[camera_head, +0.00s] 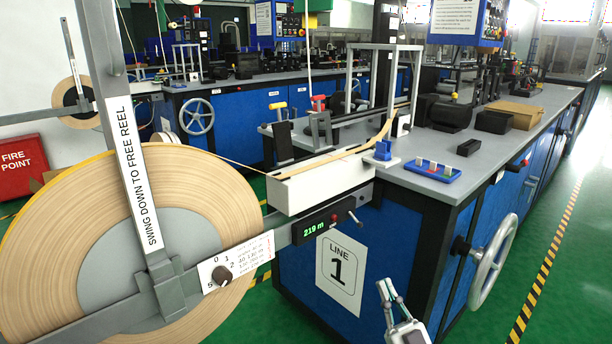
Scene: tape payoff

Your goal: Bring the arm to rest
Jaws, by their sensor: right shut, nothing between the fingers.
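A grey arm (140,190) lies steeply across the front of a large tape reel (215,185). Its white label reads "SWING DOWN TO FREE REEL". The arm's lower end meets a grey bar (100,318) in front of the reel, and its top leaves the picture. My right gripper (386,284) is at the bottom centre, pointing up, shut and empty. It is in front of the blue Line 1 cabinet, well to the right of the reel and apart from the arm. My left gripper is not in view.
The bar carries a dial (222,276) and a 219 m display (317,228). Tape runs from the reel over a white block (318,188) on the bench. A handwheel (492,262) sticks out from the cabinet at right. Green floor is clear beyond it.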

